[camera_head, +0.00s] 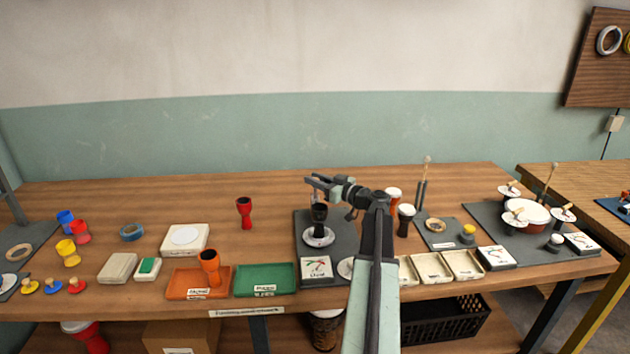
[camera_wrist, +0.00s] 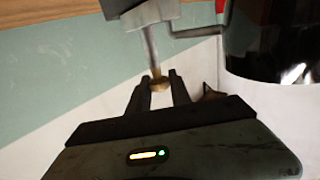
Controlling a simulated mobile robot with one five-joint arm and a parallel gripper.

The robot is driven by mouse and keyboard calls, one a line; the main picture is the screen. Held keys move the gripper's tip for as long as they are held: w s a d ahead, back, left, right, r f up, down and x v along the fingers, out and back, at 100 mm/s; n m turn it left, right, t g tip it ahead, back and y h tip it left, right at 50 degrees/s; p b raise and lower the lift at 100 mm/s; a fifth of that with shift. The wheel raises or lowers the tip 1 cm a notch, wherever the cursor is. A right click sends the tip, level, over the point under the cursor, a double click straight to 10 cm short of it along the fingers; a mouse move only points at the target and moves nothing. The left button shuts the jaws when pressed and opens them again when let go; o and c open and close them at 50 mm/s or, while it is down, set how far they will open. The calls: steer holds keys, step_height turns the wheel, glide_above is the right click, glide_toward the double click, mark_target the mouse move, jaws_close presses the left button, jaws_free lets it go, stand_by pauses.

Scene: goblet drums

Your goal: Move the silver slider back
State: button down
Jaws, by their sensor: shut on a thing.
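My gripper (camera_wrist: 158,92) is shut on the brass-coloured tip (camera_wrist: 159,84) of a thin silver rod (camera_wrist: 151,48), which looks like the silver slider. The rod runs up to a grey block (camera_wrist: 140,12) in the wrist view. In the head view my gripper (camera_head: 313,184) is just above a black goblet drum (camera_head: 320,213). The drum stands on a silver disc (camera_head: 319,238) on a dark grey stand (camera_head: 305,222). The slider is mostly hidden there by my gripper. A dark, glossy body (camera_wrist: 270,50) fills the wrist view's upper right.
A dial plate (camera_head: 316,267) is at the stand's front. Orange (camera_head: 180,284) and green (camera_head: 265,280) trays lie front left. The back of the table is mostly clear.

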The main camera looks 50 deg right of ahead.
steer(key=shift+d, duration=0.1)
steer(key=w+d, duration=0.3)
steer(key=shift+w, duration=0.35)
steer(key=shift+r, duration=0.1)
steer(key=c, duration=1.2)
jaws_free()
steer(key=shift+d, duration=0.1)
steer(key=shift+c, duration=0.2)
steer(key=s, duration=0.7)
steer(key=shift+s+d, duration=0.3)
steer(key=shift+s, duration=0.1)
